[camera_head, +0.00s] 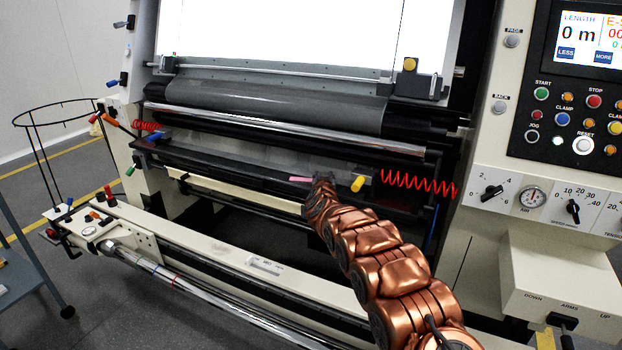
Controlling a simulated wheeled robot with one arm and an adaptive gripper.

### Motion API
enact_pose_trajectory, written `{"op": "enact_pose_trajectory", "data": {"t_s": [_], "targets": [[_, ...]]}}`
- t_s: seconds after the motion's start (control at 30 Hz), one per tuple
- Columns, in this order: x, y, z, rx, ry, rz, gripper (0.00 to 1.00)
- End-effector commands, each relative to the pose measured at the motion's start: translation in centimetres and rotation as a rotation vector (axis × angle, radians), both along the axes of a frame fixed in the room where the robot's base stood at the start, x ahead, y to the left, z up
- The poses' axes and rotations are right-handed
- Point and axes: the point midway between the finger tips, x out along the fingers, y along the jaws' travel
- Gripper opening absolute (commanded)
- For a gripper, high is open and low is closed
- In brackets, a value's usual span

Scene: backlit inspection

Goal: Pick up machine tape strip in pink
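A small pink strip (301,179) shows on the machine's dark horizontal bed, just left of the end of my arm. My gripper (322,179) is at the end of the copper-coloured arm, over the same dark bed. It is small and dark against the dark rollers, so its fingers are hard to make out. The strip's right end meets the gripper's outline in the picture. I cannot tell whether they touch or whether the fingers hold it.
A yellow knob (357,183) and a red coiled hose (420,183) are close to the right of my gripper. A chrome roller (290,130) runs above. A cream front beam (260,270) crosses below. The control panel (570,110) stands at right, a wire hoop stand (50,118) at left.

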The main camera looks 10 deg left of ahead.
Motion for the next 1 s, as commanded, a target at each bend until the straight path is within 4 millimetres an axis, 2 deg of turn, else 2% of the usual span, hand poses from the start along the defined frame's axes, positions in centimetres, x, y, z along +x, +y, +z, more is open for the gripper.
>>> {"op": "enact_pose_trajectory", "data": {"t_s": [0.43,0.77,1.0], "targets": [[0.66,0.01,-0.04,-0.002,-0.003,-0.001,0.35],[0.65,-0.01,-0.04,-0.002,-0.003,-0.001,0.00],[0.65,-0.02,-0.05,-0.002,-0.002,-0.001,0.00]]}}
